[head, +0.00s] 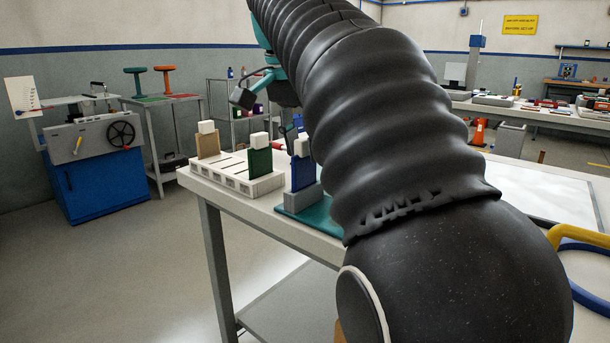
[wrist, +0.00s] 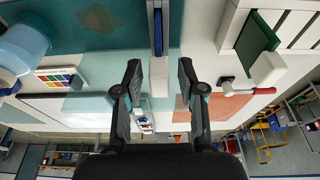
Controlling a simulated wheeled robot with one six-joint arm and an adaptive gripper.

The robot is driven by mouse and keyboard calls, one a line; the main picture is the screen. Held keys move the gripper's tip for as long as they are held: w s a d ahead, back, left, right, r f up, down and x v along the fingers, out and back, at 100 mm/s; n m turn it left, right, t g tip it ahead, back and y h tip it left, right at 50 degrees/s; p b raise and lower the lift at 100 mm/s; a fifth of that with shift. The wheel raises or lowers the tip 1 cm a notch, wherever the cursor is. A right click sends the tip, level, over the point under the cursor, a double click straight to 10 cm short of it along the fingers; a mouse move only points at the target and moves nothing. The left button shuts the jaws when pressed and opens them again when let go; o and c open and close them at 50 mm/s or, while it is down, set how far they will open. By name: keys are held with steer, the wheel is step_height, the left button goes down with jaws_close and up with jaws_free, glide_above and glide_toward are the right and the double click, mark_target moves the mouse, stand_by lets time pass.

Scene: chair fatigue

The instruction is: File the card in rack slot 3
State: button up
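A blue card (head: 302,172) with a white block on top stands upright in a grey holder (head: 303,197) on a teal mat. In the wrist view the blue card (wrist: 158,28) is seen edge-on, with its white block (wrist: 159,78) between my fingertips. My gripper (wrist: 159,78) is open, with a gap on both sides of the block. The white slotted rack (head: 235,181) is left of the holder. It holds a brown card (head: 208,145) at its far end and a green card (head: 260,161) near its right end.
A red-handled tool (wrist: 245,91) lies between the gripper and the green card in the wrist view. A blue cylindrical object (wrist: 20,50) and a colour chart (wrist: 55,77) are at the left. In the head view, a blue machine (head: 95,170) stands beyond open floor.

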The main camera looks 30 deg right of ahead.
jaws_close()
steer(key=shift+r, duration=0.25)
steer(key=shift+r+p, duration=0.35)
steer(key=shift+p, duration=0.25)
steer(key=shift+r+p, duration=0.65)
steer(key=shift+p, duration=0.05)
steer(key=shift+r+p, duration=0.45)
steer(key=shift+r, duration=0.3)
steer(key=shift+r, duration=0.1)
